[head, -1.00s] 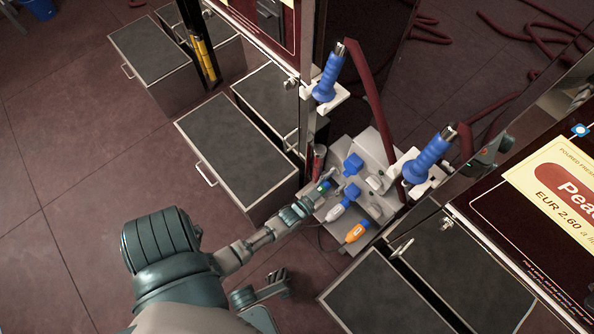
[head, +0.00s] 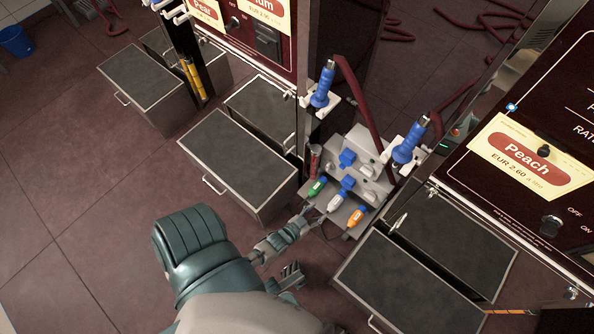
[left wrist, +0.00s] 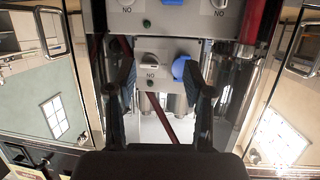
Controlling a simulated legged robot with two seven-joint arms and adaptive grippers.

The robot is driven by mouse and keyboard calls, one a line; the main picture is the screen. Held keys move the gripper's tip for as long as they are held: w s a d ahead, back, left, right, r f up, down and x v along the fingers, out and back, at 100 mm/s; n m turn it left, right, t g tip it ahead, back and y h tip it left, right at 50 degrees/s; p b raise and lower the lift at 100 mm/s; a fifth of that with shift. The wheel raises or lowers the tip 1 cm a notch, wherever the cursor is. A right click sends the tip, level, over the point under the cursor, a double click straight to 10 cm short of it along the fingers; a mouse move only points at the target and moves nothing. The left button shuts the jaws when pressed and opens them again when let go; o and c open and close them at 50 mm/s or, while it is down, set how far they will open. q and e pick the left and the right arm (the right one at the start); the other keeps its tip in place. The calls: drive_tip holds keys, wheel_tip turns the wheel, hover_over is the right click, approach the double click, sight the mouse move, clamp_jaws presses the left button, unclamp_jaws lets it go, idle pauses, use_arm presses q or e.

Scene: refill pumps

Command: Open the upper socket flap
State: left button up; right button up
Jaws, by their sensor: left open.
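The grey stepped socket box (head: 376,187) stands low between the pumps. Its upper blue flap (head: 347,158) looks closed and sits above a lower blue flap (head: 348,183). Green (head: 317,187), white (head: 335,202) and orange (head: 355,216) plugs stick out at the front. My left gripper (head: 309,213) is open and empty, in front of the box at its lower left. There the upper flap (left wrist: 180,67) shows between the open fingers (left wrist: 161,88), beside a knob (left wrist: 150,59), apart from both. A likely right gripper (head: 292,273) sits lower, its jaws unclear.
Blue nozzles (head: 322,86) and (head: 409,143) with dark red hoses hang above the box. A red cylinder (head: 315,160) stands at its left. Open drawers (head: 238,160) and (head: 410,285) flank it.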

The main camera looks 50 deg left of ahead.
use_arm(q)
drive_tip(key=s+d+f+m+g+h+p, duration=0.1)
drive_tip(key=s+d+f+g+h+p, duration=0.1)
drive_tip(key=s+d+g+p, duration=0.2)
drive_tip(key=s+g+p, duration=0.1)
drive_tip(key=s+p, duration=0.2)
drive_tip(key=shift+s+d+f+m, duration=0.15)
drive_tip(key=shift+s+f+m, duration=0.15)
drive_tip(key=shift+s+m, duration=0.1)
use_arm(e)
wheel_tip(320, 180, up, 10)
drive_tip(key=w+t, duration=0.1)
drive_tip(key=w, duration=0.1)
drive_tip(key=shift+w+r, duration=0.15)
drive_tip(key=shift+r, duration=0.1)
use_arm(q)
drive_tip(key=shift+a, duration=0.2)
use_arm(e)
drive_tip(key=shift+a, duration=0.35)
